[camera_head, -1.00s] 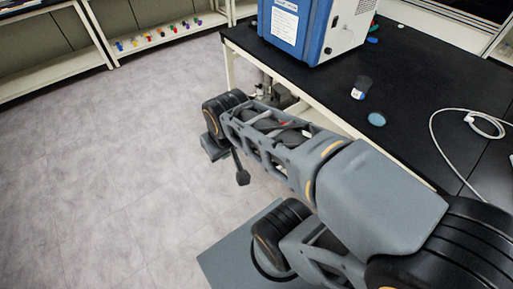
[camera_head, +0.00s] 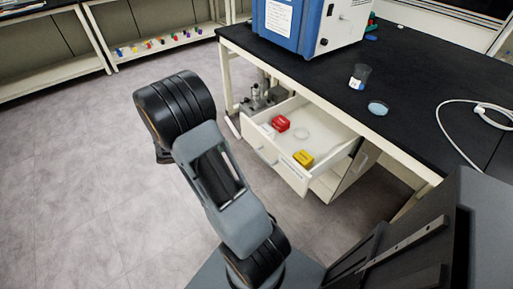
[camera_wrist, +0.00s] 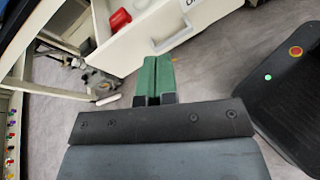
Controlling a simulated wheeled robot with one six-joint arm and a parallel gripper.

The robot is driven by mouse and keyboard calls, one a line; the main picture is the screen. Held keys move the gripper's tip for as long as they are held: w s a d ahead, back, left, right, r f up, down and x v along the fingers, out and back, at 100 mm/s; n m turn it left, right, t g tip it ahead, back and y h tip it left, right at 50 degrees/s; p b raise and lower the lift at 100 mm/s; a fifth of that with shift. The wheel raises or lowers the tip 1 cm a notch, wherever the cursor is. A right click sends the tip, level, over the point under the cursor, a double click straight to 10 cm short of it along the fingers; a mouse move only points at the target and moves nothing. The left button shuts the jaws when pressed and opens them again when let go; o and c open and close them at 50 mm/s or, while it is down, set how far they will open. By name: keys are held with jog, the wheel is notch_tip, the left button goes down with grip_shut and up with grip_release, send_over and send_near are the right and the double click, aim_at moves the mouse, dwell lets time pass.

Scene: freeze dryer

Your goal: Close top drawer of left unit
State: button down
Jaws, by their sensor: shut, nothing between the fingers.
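The white top drawer (camera_head: 292,177) is pulled out from the cabinet (camera_head: 338,181) under the black bench. Inside it are a red box (camera_head: 281,123), a yellow box (camera_head: 303,158) and a clear round item (camera_head: 302,134). The wrist view shows the drawer's white front (camera_wrist: 142,36) with a pale handle, and the red box (camera_wrist: 119,19) behind it. My gripper (camera_wrist: 157,60) has green fingers held together with nothing between them. In the wrist view, its tips are just below the drawer front; contact cannot be told. The head view does not clearly show the fingers.
The black bench (camera_head: 420,85) holds a blue and white machine (camera_head: 300,27), a dark-capped beaker (camera_head: 359,77), a blue round dish (camera_head: 377,108) and a white cable (camera_head: 460,101). A metal pump-like device (camera_head: 262,97) stands beside the cabinet. The floor (camera_head: 80,160) at left is clear.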

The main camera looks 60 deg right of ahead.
jog(key=w+d+f+n+h+b, duration=0.3)
jog(key=d+f+n+h, duration=0.2)
jog(key=f, duration=0.5)
jog(key=t+b, duration=0.1)
jog(key=b, duration=0.1)
send_near(262, 134)
jog(key=shift+n, duration=0.3)
jog(key=x, duration=0.7)
jog(key=shift+d+f, duration=0.2)
jog(key=shift+d, duration=0.1)
jog(key=shift+d, duration=0.1)
